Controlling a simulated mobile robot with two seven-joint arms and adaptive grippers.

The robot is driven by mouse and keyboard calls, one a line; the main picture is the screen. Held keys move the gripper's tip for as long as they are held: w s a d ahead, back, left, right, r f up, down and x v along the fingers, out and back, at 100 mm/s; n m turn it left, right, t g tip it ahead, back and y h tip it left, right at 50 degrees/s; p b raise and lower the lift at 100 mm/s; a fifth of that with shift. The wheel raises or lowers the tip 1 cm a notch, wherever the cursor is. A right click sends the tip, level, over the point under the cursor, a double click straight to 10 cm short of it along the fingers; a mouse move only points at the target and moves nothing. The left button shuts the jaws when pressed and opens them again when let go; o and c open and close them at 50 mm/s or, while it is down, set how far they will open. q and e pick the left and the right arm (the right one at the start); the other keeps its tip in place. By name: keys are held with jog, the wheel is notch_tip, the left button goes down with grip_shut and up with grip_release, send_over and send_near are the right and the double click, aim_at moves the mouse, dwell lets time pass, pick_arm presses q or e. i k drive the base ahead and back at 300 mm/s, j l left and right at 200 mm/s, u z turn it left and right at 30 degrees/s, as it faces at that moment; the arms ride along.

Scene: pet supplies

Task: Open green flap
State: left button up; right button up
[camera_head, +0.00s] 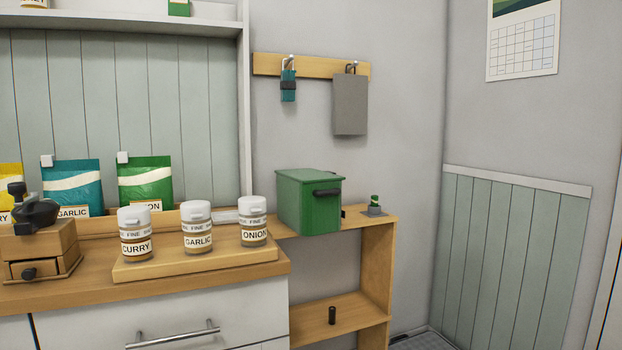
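A green box (296,204) stands on the top of a small wooden shelf unit, right of the counter. Its front face (325,208) carries a dark handle (327,191) near the top edge. This front looks closed, with no gap showing. I cannot tell from here whether the flap is the front panel or the lid (309,175). Neither of my grippers shows in the head view, and nothing touches the box.
Spice jars labelled curry (135,232), garlic (197,228) and onion (253,222) stand on a wooden tray (150,273) left of the box. A small green-topped item (375,205) sits right of it.

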aim_at(302, 175)
jog(key=i+l+u, duration=0.15)
jog(key=l+u, duration=0.3)
jog(key=i+l+u, duration=0.1)
jog(key=l+u, duration=0.2)
jog(key=u, duration=0.15)
jog(key=l+u, duration=0.35)
jog(key=l, duration=1.8)
jog(key=k+l+u, duration=0.1)
jog(key=l, duration=0.9)
jog(key=i+j, duration=0.35)
jog(key=i+j+z, duration=0.1)
jog(key=z, duration=0.3)
jog(key=i+j+z, duration=0.1)
jog(key=z, duration=0.3)
jog(key=i+j+z, duration=0.1)
jog(key=z, duration=0.25)
